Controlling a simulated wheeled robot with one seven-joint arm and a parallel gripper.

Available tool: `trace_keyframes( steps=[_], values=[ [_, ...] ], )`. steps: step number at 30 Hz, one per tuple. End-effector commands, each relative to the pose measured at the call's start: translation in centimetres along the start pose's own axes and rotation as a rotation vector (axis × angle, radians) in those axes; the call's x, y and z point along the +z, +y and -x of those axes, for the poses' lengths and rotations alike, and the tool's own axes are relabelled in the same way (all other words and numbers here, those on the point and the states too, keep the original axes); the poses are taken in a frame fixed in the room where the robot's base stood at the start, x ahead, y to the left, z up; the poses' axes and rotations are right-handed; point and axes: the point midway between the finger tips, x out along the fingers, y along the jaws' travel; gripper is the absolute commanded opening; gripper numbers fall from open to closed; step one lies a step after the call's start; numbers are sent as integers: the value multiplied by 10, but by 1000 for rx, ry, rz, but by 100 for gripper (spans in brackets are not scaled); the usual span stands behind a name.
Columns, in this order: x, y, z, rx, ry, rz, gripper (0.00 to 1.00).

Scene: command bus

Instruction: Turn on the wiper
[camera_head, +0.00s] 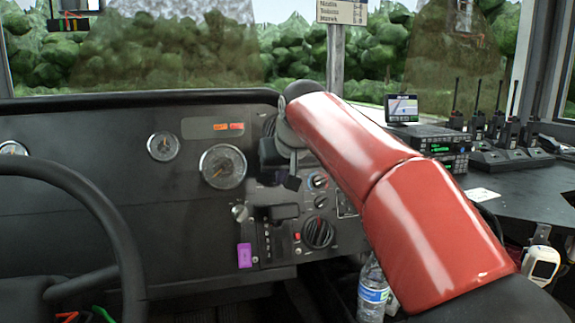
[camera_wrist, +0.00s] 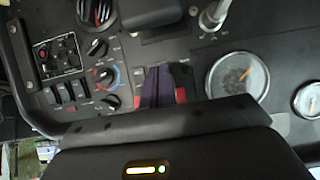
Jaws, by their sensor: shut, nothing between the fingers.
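The wiper control cannot be told by its label, which is too small to read. The dashboard carries several dark controls: a large round knob (camera_head: 318,232), a smaller knob (camera_head: 320,201) above it, and a dial with a red and blue ring (camera_head: 318,181). The same large knob (camera_wrist: 97,12), small knob (camera_wrist: 97,48) and ringed dial (camera_wrist: 105,75) show left of my fingers in the wrist view. My gripper (camera_head: 291,182) is shut and empty, in front of the panel between the round gauge and the dial. Its fingertips (camera_wrist: 165,72) are close together. Contact with the panel cannot be told.
A steering wheel (camera_head: 110,225) stands at the left. A round gauge (camera_head: 223,166), a silver knob (camera_head: 240,212) and a purple tag (camera_head: 244,255) are left of the controls. Rocker switches (camera_wrist: 70,91) show in the wrist view. Radios (camera_head: 510,135) and a water bottle (camera_head: 373,290) are at the right.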

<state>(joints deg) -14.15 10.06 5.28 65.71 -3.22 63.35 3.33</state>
Motion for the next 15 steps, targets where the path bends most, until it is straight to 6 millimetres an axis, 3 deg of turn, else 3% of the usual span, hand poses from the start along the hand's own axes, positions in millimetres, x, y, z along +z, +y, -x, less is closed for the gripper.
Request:
trace_keyframes(
  steps=[6,15],
  values=[
    [-12,0,-28,0,0,0,0],
    [-15,0,-35,0,1,0,0]
  ],
)
